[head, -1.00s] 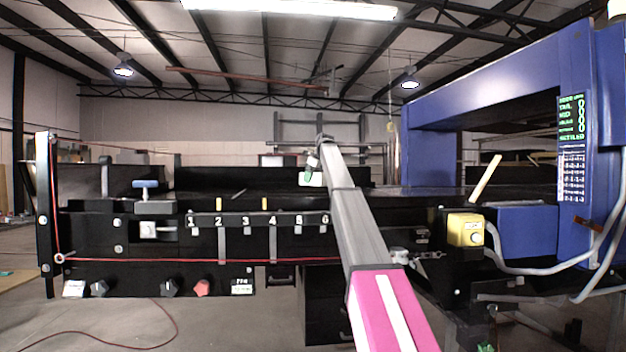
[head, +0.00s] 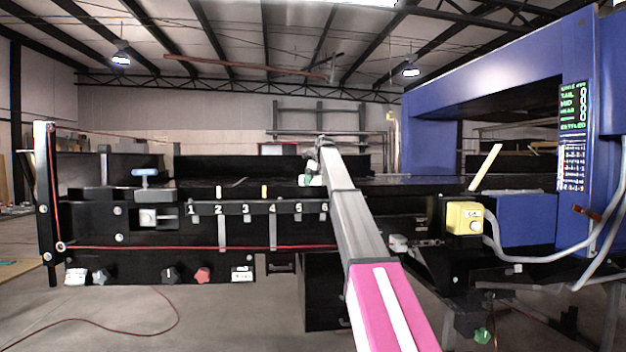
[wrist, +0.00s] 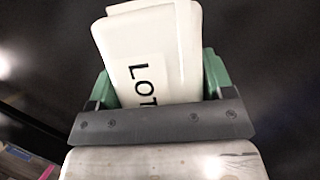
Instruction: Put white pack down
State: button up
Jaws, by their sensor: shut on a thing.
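The white pack (wrist: 150,50) fills the top middle of the wrist view, with the black letters "LOT" readable on it. My gripper (wrist: 160,80) is shut on it, with a green finger on each side of the pack. In the head view the pack (head: 304,180) is a small pale patch at the far end of my arm, just above the dark conveyor bed (head: 240,182). My gripper there is small and mostly hidden behind the arm. I cannot tell whether the pack touches the bed.
The conveyor's front rail (head: 258,209) carries numbers and two yellow marks. A blue detector frame (head: 430,130) arches over the bed at right, with a lit green display (head: 574,105). A yellow box (head: 464,218) sits before it. The bed left of my arm looks clear.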

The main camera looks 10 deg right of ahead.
jog(key=shift+f, duration=0.55)
dwell(0.4)
jog(key=o, duration=1.3)
